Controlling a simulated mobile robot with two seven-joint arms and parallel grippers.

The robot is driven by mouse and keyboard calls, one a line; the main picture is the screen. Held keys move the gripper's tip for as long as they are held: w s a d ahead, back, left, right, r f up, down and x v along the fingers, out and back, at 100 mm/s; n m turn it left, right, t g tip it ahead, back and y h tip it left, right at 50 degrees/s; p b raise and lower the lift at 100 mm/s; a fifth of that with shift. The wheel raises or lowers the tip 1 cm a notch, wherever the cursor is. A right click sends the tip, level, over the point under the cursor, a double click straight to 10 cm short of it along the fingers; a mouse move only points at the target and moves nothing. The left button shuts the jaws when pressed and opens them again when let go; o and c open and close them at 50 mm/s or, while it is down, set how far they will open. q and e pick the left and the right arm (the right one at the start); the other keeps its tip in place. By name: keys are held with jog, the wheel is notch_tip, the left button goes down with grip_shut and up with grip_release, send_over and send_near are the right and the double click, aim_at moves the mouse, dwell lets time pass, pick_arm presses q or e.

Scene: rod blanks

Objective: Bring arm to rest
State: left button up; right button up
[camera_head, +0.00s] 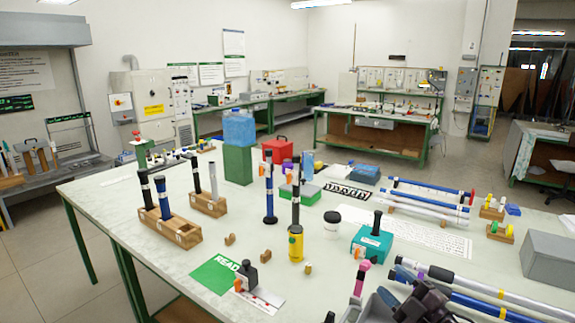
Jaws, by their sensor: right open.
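My right gripper (408,296) is at the bottom edge, right of centre, dark and only partly in the picture. It is open, and I see no rod between its fingers. It is close to the rods at the table's front right; I cannot tell if it touches any. My left gripper is not in view. Wooden blocks hold upright rods at the left: a black one (147,190), a blue one (163,198) and a grey one (213,180). A blue rod (270,195) stands mid-table. A black rod rises from a yellow cylinder (296,245).
The front left tabletop is clear.

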jog(key=s+d+f+m+g+h, duration=0.2)
jog(key=s+f+m+g+h, duration=0.3)
jog(key=s, duration=0.6)
jog(key=s+d+f+m+g+h, duration=0.1)
jog(key=s+f+m+g+h, duration=0.25)
jog(key=s+m, duration=0.55)
jog(key=s+d+f+m+g+h, duration=0.25)
jog(key=s+f+m+g, duration=0.2)
jog(key=s, duration=0.85)
pick_arm(q)
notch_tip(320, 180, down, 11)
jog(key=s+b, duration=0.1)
jog(key=b, duration=0.9)
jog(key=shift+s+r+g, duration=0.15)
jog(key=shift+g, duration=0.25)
pick_arm(e)
jog(key=w+f+t, duration=0.3)
jog(key=f, duration=0.7)
jog(key=w+a+f+n+t, duration=0.1)
jog(key=w+f+t, duration=0.2)
jog(key=f, duration=0.7)
jog(key=shift+w+f+t, duration=0.3)
jog(key=shift+t, duration=0.2)
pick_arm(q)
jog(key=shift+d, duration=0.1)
pick_arm(e)
jog(key=shift+a+n, duration=0.1)
jog(key=shift+n, duration=0.15)
jog(key=shift+c, duration=0.5)
